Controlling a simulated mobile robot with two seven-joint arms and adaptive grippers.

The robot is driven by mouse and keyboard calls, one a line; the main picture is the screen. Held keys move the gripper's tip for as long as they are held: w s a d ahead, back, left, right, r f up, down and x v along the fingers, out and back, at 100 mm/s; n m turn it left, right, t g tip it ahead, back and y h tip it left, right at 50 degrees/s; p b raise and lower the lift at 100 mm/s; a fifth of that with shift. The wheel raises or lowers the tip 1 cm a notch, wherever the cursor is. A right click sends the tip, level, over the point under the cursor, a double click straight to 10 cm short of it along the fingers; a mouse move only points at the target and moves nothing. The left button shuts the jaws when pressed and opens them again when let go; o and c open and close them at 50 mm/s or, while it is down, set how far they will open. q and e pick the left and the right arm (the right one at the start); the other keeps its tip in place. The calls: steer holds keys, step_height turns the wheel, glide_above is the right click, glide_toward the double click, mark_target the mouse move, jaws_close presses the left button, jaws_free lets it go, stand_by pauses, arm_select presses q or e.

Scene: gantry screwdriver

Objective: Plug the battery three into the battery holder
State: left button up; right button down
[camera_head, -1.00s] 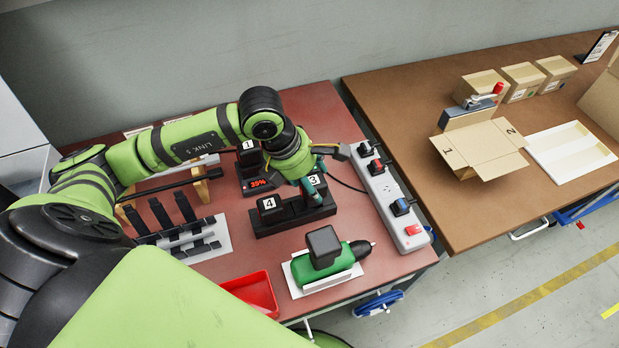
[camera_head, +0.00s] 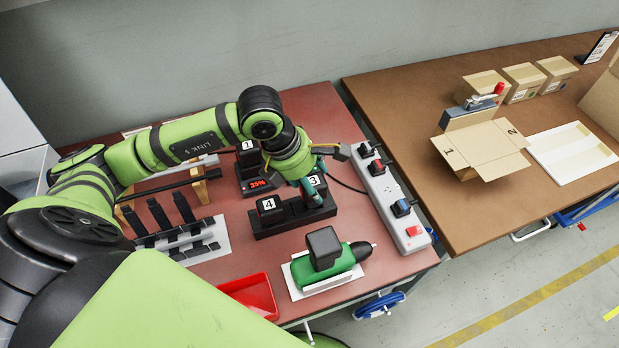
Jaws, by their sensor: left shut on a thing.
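Battery three (camera_head: 315,183), a dark block with a white label "3", stands at the right end of the black battery holder (camera_head: 279,229). My left gripper (camera_head: 315,186) reaches down over it and is shut on it, with a teal finger along its near left side. The gripper partly hides the battery, and I cannot tell whether it is fully seated. Battery four (camera_head: 269,210) stands in the left part of the same holder. My right gripper is not in view.
A charger with battery 1 (camera_head: 249,157) and a red "35%" display stands behind the holder. A green screwdriver (camera_head: 326,262) lies in front on a white stand. A power strip (camera_head: 392,199) is to the right, a red tray (camera_head: 251,294) front left, and a black-pronged rack (camera_head: 179,236) left.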

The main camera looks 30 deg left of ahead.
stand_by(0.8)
arm_select(q)
steer(key=shift+f+b, duration=1.95)
steer(key=shift+b, duration=0.3)
stand_by(1.3)
steer(key=o, duration=1.4)
steer(key=shift+r, duration=0.1)
steer(key=shift+p+v, duration=1.45)
steer(key=shift+v, duration=1.3)
